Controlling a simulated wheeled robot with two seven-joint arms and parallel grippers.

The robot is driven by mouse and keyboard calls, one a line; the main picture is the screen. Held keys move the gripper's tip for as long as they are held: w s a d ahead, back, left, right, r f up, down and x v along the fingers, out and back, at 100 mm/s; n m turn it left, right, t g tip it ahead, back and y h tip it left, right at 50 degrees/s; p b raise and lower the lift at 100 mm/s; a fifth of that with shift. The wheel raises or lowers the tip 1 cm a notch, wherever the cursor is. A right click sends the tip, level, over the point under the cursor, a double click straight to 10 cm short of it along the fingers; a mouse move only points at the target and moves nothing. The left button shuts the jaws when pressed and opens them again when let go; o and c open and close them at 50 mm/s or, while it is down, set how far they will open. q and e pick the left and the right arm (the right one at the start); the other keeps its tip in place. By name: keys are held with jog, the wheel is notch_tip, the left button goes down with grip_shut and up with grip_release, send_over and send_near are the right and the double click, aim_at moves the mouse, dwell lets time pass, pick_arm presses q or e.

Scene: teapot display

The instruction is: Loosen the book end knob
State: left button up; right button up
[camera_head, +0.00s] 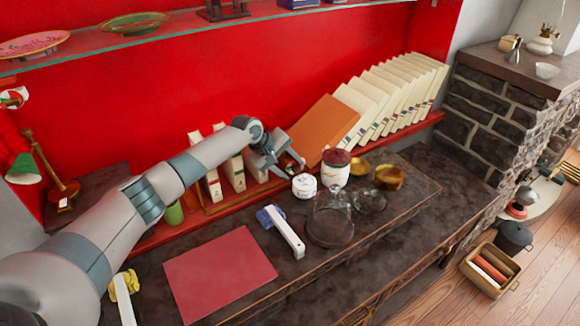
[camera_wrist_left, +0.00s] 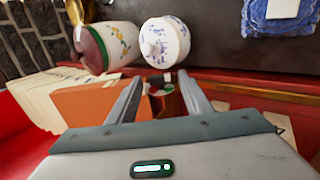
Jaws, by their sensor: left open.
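My left gripper (camera_head: 290,166) reaches in over the red shelf at the back, beside a leaning orange book (camera_head: 322,130). In the left wrist view its two fingers (camera_wrist_left: 160,88) are spread apart. A small copper-red piece with a pale, greenish end (camera_wrist_left: 166,102) lies between and beyond the fingertips; it looks like the book end knob. I cannot tell whether either finger touches it. In the head view the gripper largely hides this spot. The orange book also shows left of the fingers (camera_wrist_left: 88,104). My right gripper is not in view.
A white patterned jar (camera_head: 304,187) and a dark-red-lidded canister (camera_head: 335,170) stand close in front of the gripper. A glass dome (camera_head: 330,222) and brass bowl (camera_head: 388,177) are nearby. Cream books (camera_head: 390,95) lean to the right. A red mat (camera_head: 220,273) lies at the front left.

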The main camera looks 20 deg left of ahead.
pick_arm(q)
jog(key=c, duration=0.9)
jog(key=shift+c, duration=0.8)
jog(key=shift+s+f+t+h+b, duration=0.2)
jog(key=shift+f+t+h+b, duration=0.2)
jog(key=shift+t, duration=0.2)
jog(key=shift+a+t+h+b, duration=0.1)
jog(key=shift+t+h+b, duration=0.3)
jog(key=shift+t+h, duration=0.1)
jog(key=shift+r, duration=0.15)
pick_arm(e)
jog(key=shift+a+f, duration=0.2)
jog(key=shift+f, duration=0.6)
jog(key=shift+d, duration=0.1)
pick_arm(q)
jog(key=o, duration=1.1)
jog(key=shift+c, duration=0.2)
